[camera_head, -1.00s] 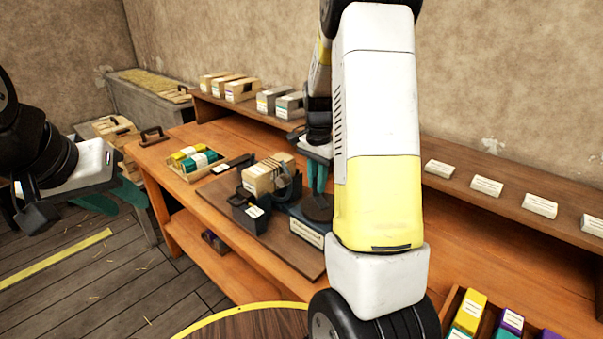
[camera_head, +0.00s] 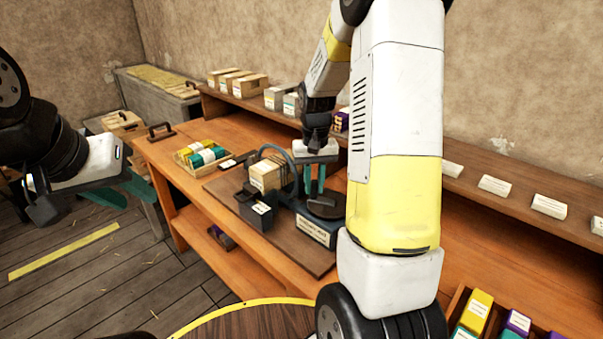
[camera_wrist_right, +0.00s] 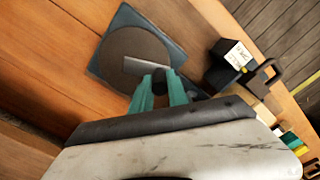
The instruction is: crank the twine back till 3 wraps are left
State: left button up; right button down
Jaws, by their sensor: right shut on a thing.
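The handwheel is a dark round disc (camera_head: 326,208) on a blue-grey base with a white label. It also shows in the right wrist view (camera_wrist_right: 122,52), with a pale bar (camera_wrist_right: 147,66) across it. My right gripper (camera_head: 314,186) points down over the disc. In the wrist view its teal fingers (camera_wrist_right: 163,82) are shut on a dark knob (camera_wrist_right: 160,76) near the bar. My left gripper (camera_head: 124,193) is at the far left, away from the press, with teal fingers apart and empty. I cannot make out or count twine wraps.
A pale labelled block (camera_head: 265,175) and a dark box (camera_head: 257,213) stand beside the handwheel, near a blue hoop. Small boxes line the shelf. A bin of coloured blocks (camera_head: 477,310) is front right.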

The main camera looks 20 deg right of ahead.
aim_at(319, 211)
jog(key=n, duration=0.2)
jog(key=s+n, duration=0.1)
jog(key=shift+s+a+n, duration=0.15)
jog(key=shift+a+n, duration=0.2)
jog(key=shift+n, duration=0.05)
jog(key=n, duration=0.1)
jog(key=s+n, duration=0.1)
jog(key=n, duration=0.1)
jog(key=shift+s+a+n, duration=0.1)
jog(key=shift+s+n, duration=0.15)
jog(key=shift+n, duration=0.05)
jog(key=n, duration=0.1)
jog(key=s+n, duration=0.1)
jog(key=n, duration=0.1)
jog(key=s+n, duration=0.1)
jog(key=n, duration=0.1)
jog(key=shift+d, duration=0.3)
jog(key=shift+n, duration=0.3)
jog(key=c, duration=1.3)
grip_release()
jog(key=shift+s, duration=0.1)
jog(key=shift+r, duration=0.1)
